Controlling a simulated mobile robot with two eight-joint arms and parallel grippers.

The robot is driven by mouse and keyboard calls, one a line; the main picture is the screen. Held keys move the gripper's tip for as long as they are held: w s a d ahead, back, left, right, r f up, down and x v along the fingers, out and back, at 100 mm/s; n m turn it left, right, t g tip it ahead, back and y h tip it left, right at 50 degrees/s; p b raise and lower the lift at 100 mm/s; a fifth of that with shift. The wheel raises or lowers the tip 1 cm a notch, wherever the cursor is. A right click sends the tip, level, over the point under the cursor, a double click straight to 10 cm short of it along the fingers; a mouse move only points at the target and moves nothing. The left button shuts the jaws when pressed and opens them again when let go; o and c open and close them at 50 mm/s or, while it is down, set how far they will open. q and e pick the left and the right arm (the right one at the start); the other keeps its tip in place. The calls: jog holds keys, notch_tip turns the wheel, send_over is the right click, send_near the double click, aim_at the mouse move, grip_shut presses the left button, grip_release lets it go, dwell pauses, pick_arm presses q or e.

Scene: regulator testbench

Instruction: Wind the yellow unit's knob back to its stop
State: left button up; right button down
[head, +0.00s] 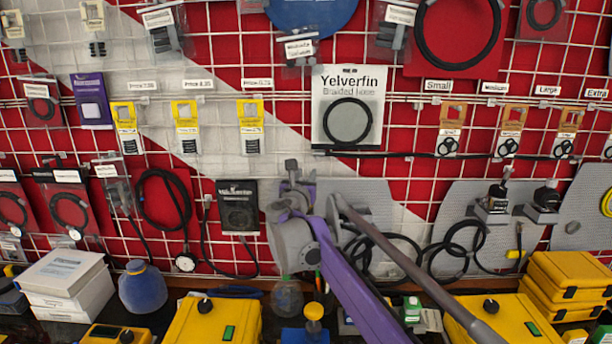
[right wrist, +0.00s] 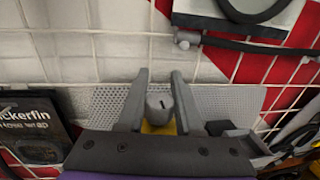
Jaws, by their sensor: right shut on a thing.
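My right gripper (right wrist: 160,103) is shut on a grey round knob (right wrist: 159,102) with a dark mark on its face, one finger on each side. A yellow part (right wrist: 158,128) shows just below the knob, probably the yellow unit; most of it is hidden by the gripper. In the head view my right arm reaches up from the lower right to the wall. The gripper there is small, and the knob cannot be made out. My left gripper is not in view.
Yellow boxes with black knobs stand on the bench at left (head: 205,322) and right (head: 535,318). A blue round-shouldered container (head: 142,288) and white boxes (head: 66,282) stand further left. Hoses and packets hang on the wall grid, including the Yelverfin pack (head: 348,84).

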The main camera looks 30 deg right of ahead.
jog(key=c, duration=0.6)
grip_release()
jog(key=shift+o, duration=0.2)
jog(key=b+v, duration=0.1)
jog(key=v, duration=1)
jog(key=shift+d, duration=0.1)
